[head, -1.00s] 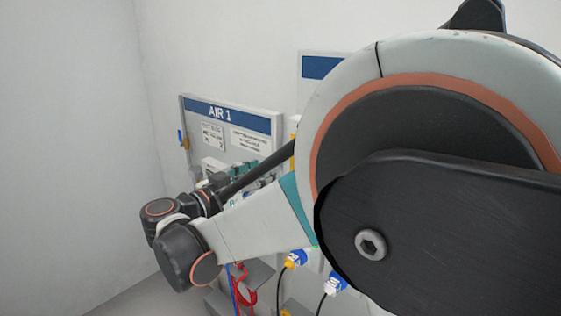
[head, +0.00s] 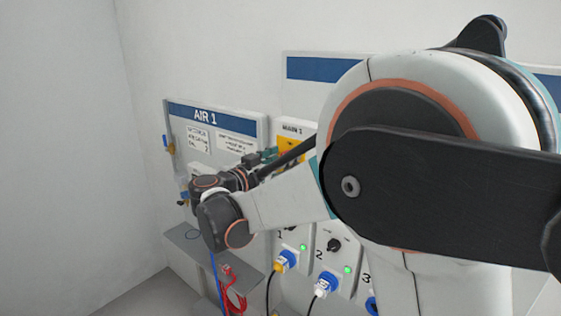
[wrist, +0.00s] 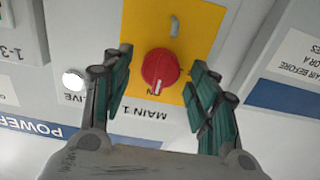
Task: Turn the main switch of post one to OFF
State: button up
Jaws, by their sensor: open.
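The main switch (wrist: 160,68) is a red round knob on a yellow plate (wrist: 150,25), above the label MAIN 1, which appears upside down in the wrist view. Its white mark points down in that view, toward partly hidden lettering ending in N. My gripper (wrist: 160,62) is open, its teal-padded fingers on either side of the knob with gaps showing; whether the tips are level with the knob in depth is unclear. In the head view my gripper (head: 263,158) is beside the yellow plate (head: 290,152); the knob is hidden there.
The AIR 1 board (head: 207,116) stands to the left, with a grey bench (head: 195,243) and red coiled hose (head: 232,295) below. A blue-and-yellow plug (head: 285,261) and another blue plug (head: 326,284) sit in numbered outlets with green lights. A white lamp (wrist: 73,80) is beside the switch.

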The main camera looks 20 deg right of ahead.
jog(key=c, duration=1.1)
jog(key=shift+o, duration=0.2)
jog(key=shift+n, duration=0.4)
jog(key=n, duration=0.4)
jog(key=shift+a+n, duration=0.1)
jog(key=shift+n, duration=0.2)
jog(key=n, duration=0.4)
jog(key=shift+w+n, duration=0.15)
jog(key=shift+n, duration=0.25)
jog(key=o, duration=1.1)
jog(key=shift+f, duration=0.1)
jog(key=shift+c, duration=0.2)
